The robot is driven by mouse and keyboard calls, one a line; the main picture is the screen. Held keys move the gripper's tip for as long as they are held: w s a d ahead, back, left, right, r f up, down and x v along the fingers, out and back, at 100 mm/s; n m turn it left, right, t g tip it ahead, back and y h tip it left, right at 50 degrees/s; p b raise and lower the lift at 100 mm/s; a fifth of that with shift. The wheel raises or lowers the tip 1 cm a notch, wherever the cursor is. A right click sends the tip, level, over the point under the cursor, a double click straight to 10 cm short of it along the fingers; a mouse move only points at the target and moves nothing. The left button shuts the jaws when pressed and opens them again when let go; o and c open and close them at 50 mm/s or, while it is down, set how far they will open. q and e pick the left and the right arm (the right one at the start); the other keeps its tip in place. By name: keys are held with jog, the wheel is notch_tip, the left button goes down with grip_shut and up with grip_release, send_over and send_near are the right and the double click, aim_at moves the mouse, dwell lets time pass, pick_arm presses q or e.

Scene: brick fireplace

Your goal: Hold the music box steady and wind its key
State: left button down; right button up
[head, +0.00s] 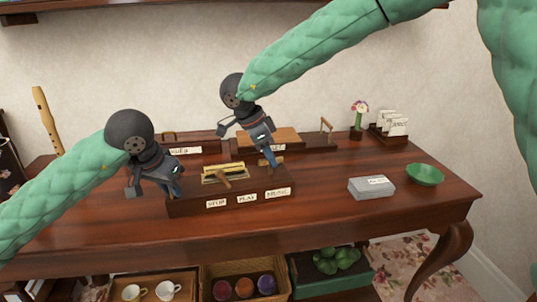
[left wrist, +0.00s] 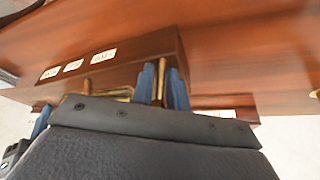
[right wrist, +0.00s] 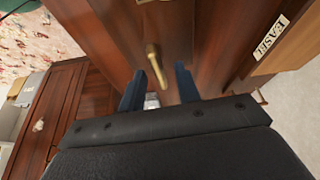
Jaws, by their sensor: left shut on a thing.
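The music box (head: 235,190) is a long dark wooden box with labels STOP, PLAY and MUSIC on its front and a brass mechanism (head: 225,172) on top. My left gripper (head: 176,187) is at its left end. In the left wrist view the blue fingers (left wrist: 162,85) are shut on a narrow upright part of the box, partly hidden. My right gripper (head: 270,155) is above the box's right end. In the right wrist view the brass key (right wrist: 153,62) stands between and ahead of the open fingers (right wrist: 157,85), with gaps on both sides.
Behind stands a wooden case (head: 268,137) with a label reading EASEL in the right wrist view. To the right are a grey box (head: 371,188), a green bowl (head: 425,175), a small flower vase (head: 358,120) and a card holder (head: 390,126). The table front is clear.

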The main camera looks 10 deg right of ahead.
grip_shut()
